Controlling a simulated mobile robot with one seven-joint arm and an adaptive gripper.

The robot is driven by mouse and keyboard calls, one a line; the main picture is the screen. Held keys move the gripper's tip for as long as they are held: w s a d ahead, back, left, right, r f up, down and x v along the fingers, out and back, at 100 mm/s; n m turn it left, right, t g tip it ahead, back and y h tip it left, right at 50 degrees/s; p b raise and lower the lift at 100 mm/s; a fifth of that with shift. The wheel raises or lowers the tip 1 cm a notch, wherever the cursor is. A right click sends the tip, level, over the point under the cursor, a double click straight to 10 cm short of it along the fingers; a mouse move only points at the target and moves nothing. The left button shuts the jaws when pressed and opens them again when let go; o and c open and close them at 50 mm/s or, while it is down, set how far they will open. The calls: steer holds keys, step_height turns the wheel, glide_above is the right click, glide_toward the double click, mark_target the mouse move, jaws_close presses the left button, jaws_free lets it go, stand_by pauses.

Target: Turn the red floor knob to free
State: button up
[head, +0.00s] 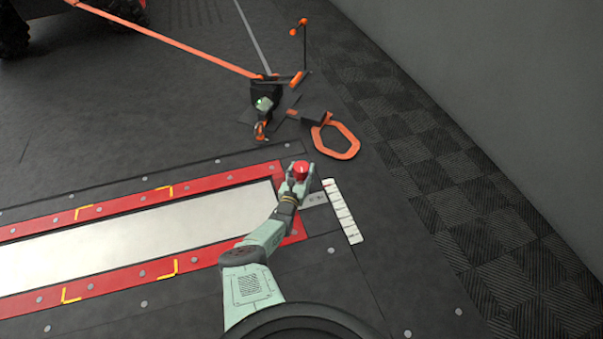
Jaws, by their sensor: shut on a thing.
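The red floor knob (301,168) stands near the right end of the red-bordered plate in the head view. My gripper (299,178) is at the knob, with its fingers on either side of it, and is shut on it. The top of the knob shows between the fingers, with a small pale mark on it. A small labelled plate (314,199) lies just right of my gripper. Its markings are too small to read, so I cannot tell which setting the knob points to.
A white segmented strip (342,211) lies right of the knob. Beyond are an orange ring-shaped handle (336,140), a black device with a green light (264,101) and an orange strap (165,38). A grey wall (500,90) bounds the right. The dark floor at lower right is clear.

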steer(key=m+g+h+b, duration=0.1)
steer(key=h+b, duration=0.1)
steer(key=b, duration=0.1)
steer(key=m+g+h+b, duration=0.1)
steer(key=m+h+b, duration=0.1)
steer(key=shift+a+f+h+b, duration=0.1)
steer(key=shift+f+h+b, duration=0.3)
steer(key=m+g+h+b, duration=0.2)
steer(key=b, duration=0.2)
steer(key=shift+r, duration=0.2)
steer(key=shift+r+m+g+h+b, duration=0.2)
steer(key=shift+m+g+h+b, duration=0.2)
steer(key=shift+m+h+b, duration=0.15)
steer(key=shift+w+r, duration=0.1)
steer(key=o, duration=1.2)
steer(key=shift+c, duration=0.2)
steer(key=v, duration=1.2)
